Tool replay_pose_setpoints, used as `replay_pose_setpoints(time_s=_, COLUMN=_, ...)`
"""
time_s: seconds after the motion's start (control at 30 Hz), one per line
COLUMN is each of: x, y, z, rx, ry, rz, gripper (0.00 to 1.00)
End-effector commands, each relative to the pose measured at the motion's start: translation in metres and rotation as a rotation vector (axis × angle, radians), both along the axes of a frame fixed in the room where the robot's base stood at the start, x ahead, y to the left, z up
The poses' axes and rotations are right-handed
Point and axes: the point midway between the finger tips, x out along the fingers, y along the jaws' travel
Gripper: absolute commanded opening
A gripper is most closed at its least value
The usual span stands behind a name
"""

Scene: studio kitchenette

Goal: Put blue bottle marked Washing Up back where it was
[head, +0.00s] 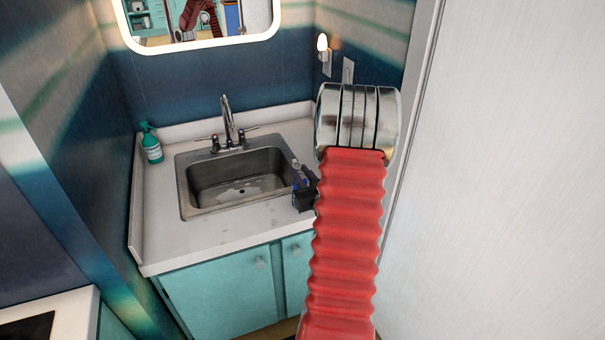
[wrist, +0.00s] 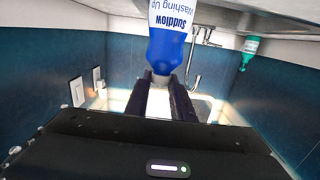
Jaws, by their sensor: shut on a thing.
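The blue bottle marked Washing Up (wrist: 168,45) is seen close up in the wrist view, which is upside down, with its white label lettering inverted. My gripper (wrist: 163,98) is shut on its narrow cap end, a dark finger on each side. The bottle's base runs out of the picture at the top. In the head view my gripper (head: 303,187) is over the counter at the right of the sink, partly behind my red arm. I cannot tell whether the bottle touches the counter.
The steel sink (head: 240,183) with its tap (head: 228,120) is left of my gripper. A green pump bottle (head: 151,143) stands at the counter's back left corner. The white counter (head: 215,228) is clear in front. A pale wall or door (head: 505,170) is close on the right.

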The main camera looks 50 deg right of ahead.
Motion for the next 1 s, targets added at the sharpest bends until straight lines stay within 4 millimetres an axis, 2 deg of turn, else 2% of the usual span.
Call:
replay_pose_setpoints(time_s=0.37, x=0.0006, y=0.0000, z=-0.0021, rx=-0.002, ry=-0.001, rz=0.001, gripper=0.00)
replay_pose_setpoints(time_s=0.4, x=0.0006, y=0.0003, z=-0.0025, rx=0.000, ry=0.000, rz=0.001, gripper=0.24)
replay_pose_setpoints(time_s=0.6, x=0.0006, y=0.0004, z=-0.0024, rx=0.000, ry=0.000, rz=0.001, gripper=0.38)
replay_pose_setpoints(time_s=0.67, x=0.0007, y=0.0004, z=-0.0024, rx=0.000, ry=0.000, rz=0.001, gripper=0.40)
replay_pose_setpoints(time_s=1.0, x=-0.0015, y=0.0015, z=-0.0012, rx=0.000, ry=0.000, rz=0.001, gripper=0.40)
